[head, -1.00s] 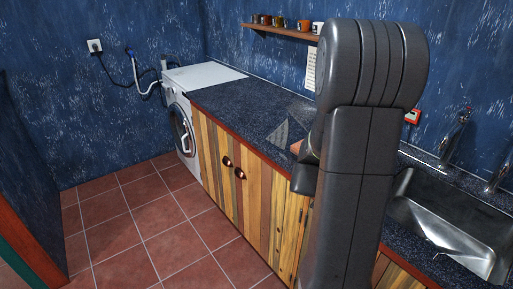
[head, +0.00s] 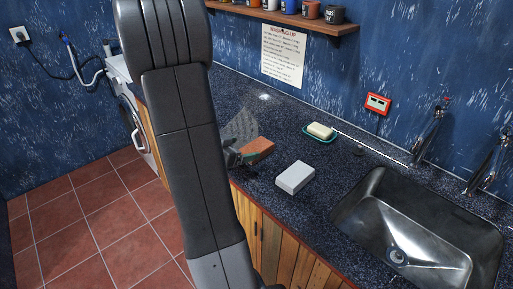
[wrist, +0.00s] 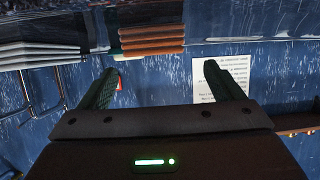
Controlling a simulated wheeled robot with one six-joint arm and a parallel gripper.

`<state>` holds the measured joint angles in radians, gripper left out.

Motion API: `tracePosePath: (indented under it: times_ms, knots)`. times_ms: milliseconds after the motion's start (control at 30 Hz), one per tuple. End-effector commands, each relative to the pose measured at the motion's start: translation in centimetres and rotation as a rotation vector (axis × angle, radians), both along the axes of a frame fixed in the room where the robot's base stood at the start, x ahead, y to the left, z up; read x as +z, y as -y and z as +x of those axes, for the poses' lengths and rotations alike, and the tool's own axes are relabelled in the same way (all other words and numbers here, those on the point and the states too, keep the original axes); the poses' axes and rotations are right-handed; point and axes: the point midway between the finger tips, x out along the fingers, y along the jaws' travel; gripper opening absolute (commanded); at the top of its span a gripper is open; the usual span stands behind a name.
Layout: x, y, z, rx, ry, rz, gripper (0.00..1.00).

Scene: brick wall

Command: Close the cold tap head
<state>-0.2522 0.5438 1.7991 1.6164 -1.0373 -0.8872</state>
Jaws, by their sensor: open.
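Two metal taps stand behind the sink in the head view: a left tap (head: 430,132) and a right tap (head: 484,168) near the right edge. The left tap seems to have a reddish mark on top; the right one's head is cut close to the edge. I cannot clearly tell which head is cold or how far either is turned. My gripper (wrist: 157,80) is open and empty in the wrist view, its two dark green fingers apart. It is well away from the taps.
A steel sink (head: 365,208) is set in the dark counter. A red wall box (head: 377,103), paper sheet (head: 283,55) and mug shelf (head: 290,17) are on the wall.

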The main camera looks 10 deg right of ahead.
Motion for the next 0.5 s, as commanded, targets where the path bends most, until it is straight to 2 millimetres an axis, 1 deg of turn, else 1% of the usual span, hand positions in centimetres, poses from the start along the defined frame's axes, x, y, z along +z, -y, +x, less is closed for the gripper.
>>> tracePosePath:
  times_ms: [33, 100, 367, 500]
  knots:
    - [-0.4, 0.7, 0.5, -0.002, 0.0, 0.0, 0.87]
    - [-0.7, 1.3, 0.9, -0.002, 0.0, 0.0, 0.87]
    - [-1.3, 2.4, 1.6, 0.0, 0.001, 0.001, 0.87]
    - [-2.3, 3.9, 2.4, -0.002, -0.001, 0.0, 0.87]
